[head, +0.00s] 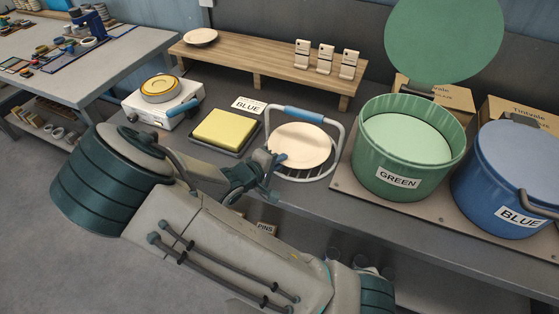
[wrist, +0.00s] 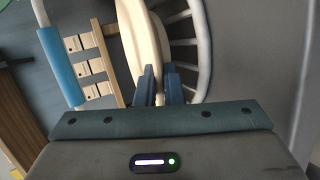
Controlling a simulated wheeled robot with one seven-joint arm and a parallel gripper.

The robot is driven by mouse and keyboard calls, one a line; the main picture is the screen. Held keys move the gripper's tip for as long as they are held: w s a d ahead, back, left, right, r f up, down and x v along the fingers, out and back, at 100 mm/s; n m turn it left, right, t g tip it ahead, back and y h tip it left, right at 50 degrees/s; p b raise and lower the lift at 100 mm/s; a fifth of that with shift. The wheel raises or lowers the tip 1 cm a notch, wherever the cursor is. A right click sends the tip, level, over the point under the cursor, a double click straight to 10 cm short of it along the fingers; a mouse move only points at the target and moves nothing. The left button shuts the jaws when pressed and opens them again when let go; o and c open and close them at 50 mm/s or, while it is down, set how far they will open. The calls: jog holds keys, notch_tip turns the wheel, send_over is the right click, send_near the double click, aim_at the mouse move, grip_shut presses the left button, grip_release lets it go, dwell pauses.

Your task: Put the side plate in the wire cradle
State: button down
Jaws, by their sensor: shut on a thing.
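The side plate (head: 302,144) is cream and round. My gripper (head: 277,160) is shut on its near left edge; in the wrist view the plate (wrist: 144,40) stands edge-on between the two blue fingers (wrist: 158,85). The wire cradle (head: 341,135) has pale tubing, a blue grip along its top bar and thin wires at its base. The plate is within the cradle's outline in the head view. In the wrist view the cradle's curved wires (wrist: 190,42) lie right of the plate and its blue grip to the left. Whether the plate rests on the wires I cannot tell.
A green bin (head: 408,150) with its lid raised and a blue bin (head: 508,180) stand right of the cradle. A yellow sponge block (head: 225,130) and a small scale-like device (head: 162,105) are left. Behind is a wooden shelf (head: 260,65) with another plate (head: 200,37).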

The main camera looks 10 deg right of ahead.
jog(key=shift+f, duration=0.25)
jog(key=c, duration=1.8)
grip_release()
jog(key=shift+s+r, duration=0.1)
jog(key=shift+r, duration=0.1)
jog(key=v, duration=1)
jog(key=s+d+r+m+g+y, duration=0.2)
jog(key=s+d+m+g+y, duration=0.2)
jog(key=s+d+g, duration=0.3)
jog(key=s+d+r+m+y, duration=0.1)
jog(key=s+r+y, duration=0.1)
jog(key=r, duration=0.1)
jog(key=s+d+r+m+t+y, duration=0.1)
jog(key=s+r+y, duration=0.1)
jog(key=s+r, duration=0.1)
jog(key=s+d+r+m+t+y+b, duration=0.1)
jog(key=s+r+y, duration=0.1)
jog(key=s+r, duration=0.1)
jog(key=shift+r+y, duration=0.4)
jog(key=shift+r, duration=0.45)
